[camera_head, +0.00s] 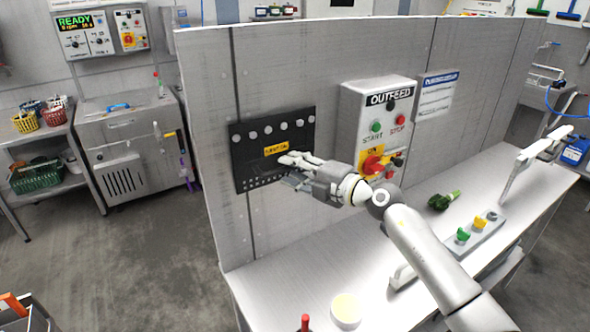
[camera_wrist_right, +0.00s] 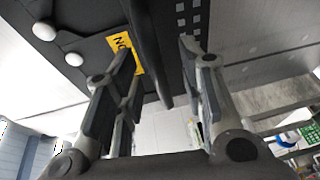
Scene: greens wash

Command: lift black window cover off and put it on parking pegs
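The black window cover (camera_head: 248,172) is upright against the grey metal partition, with a yellow label (camera_head: 276,148), a row of pale round knobs near its top and small holes near its bottom. In the right wrist view the cover (camera_wrist_right: 95,20) fills the top, and a dark bar (camera_wrist_right: 157,55) stands out between the fingers. My right gripper (camera_head: 291,171) is in front of the cover's lower right part. Its fingers (camera_wrist_right: 158,68) are apart, one on each side of the bar, with gaps visible. I cannot make out the parking pegs for certain. My left gripper is not visible.
An outfeed control box (camera_head: 352,122) with buttons and a red-yellow switch is right of the cover, close to my right arm. The counter below (camera_head: 290,290) carries a pale round dish (camera_head: 345,310), greens (camera_head: 443,200) and a block with coloured knobs (camera_head: 480,236).

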